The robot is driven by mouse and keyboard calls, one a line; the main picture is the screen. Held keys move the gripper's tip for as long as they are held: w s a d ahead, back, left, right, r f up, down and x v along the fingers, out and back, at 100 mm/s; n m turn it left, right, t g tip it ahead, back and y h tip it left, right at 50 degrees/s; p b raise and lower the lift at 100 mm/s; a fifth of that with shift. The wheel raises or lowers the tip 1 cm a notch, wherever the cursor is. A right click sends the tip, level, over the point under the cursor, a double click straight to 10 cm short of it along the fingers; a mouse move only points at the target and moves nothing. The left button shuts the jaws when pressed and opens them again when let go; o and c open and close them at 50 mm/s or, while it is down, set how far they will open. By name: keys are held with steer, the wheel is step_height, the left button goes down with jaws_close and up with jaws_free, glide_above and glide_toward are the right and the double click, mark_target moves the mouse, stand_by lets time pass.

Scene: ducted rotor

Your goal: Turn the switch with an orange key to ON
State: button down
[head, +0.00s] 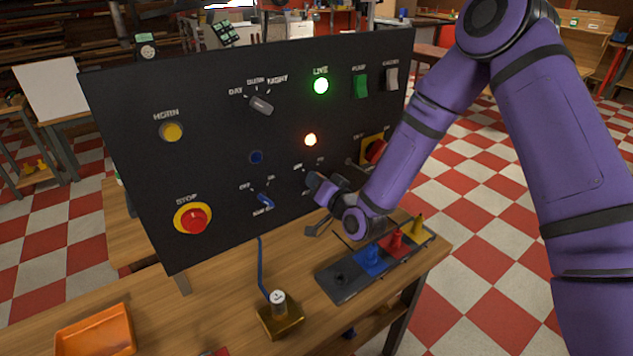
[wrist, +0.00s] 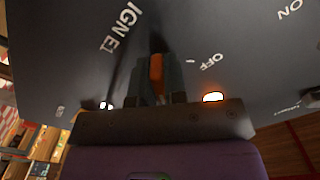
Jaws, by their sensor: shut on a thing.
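The switch's orange key (wrist: 156,70) shows in the wrist view, held between the two dark fingers of my gripper (wrist: 158,80). Labels around it on the panel read OFF to one side and ON farther off, with another label partly cut. In the head view my gripper (head: 318,183) is against the lower right part of the black panel (head: 210,110), and it hides the key there. A lit orange lamp (head: 310,140) is above it on the panel. The key's exact angle is hard to tell.
Close by on the panel are a blue-handled switch (head: 265,201), a red stop button (head: 194,217) and a red knob on yellow (head: 375,151). Below, the wooden table holds a dark tray of coloured pieces (head: 345,282), a brass block (head: 281,320) and an orange bin (head: 95,335).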

steer(key=shift+s+f+m, duration=0.1)
steer(key=shift+m, duration=0.3)
steer(key=c, duration=1.2)
jaws_free()
steer(key=shift+o, duration=0.2)
steer(key=v, duration=1)
steer(key=shift+s+d, duration=0.3)
